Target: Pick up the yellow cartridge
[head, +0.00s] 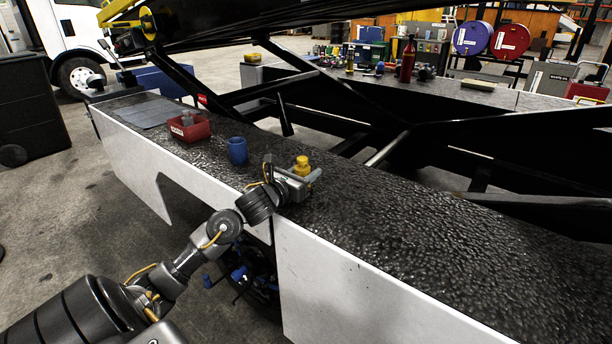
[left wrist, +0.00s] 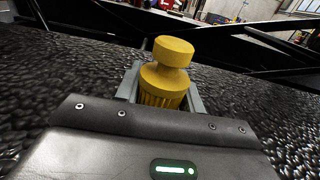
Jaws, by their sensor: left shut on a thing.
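The yellow cartridge (head: 302,165) stands upright at the dark, rough top of the loader deck in the head view. My left gripper (head: 306,178) is shut on it, with a finger on either side. In the left wrist view the cartridge (left wrist: 167,70) has a round cap, a narrow neck and a ribbed lower body. The grey fingers of my left gripper (left wrist: 160,92) flank the ribbed body. The cartridge's base is hidden by the gripper, so I cannot tell whether it touches the deck. My right gripper is not in view.
A blue cup (head: 238,151) and a red bin (head: 188,128) stand on the deck left of the gripper. Black frame bars (head: 400,150) run behind it. A red bottle (head: 407,60) stands on the far ledge. The deck to the right (head: 440,230) is clear.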

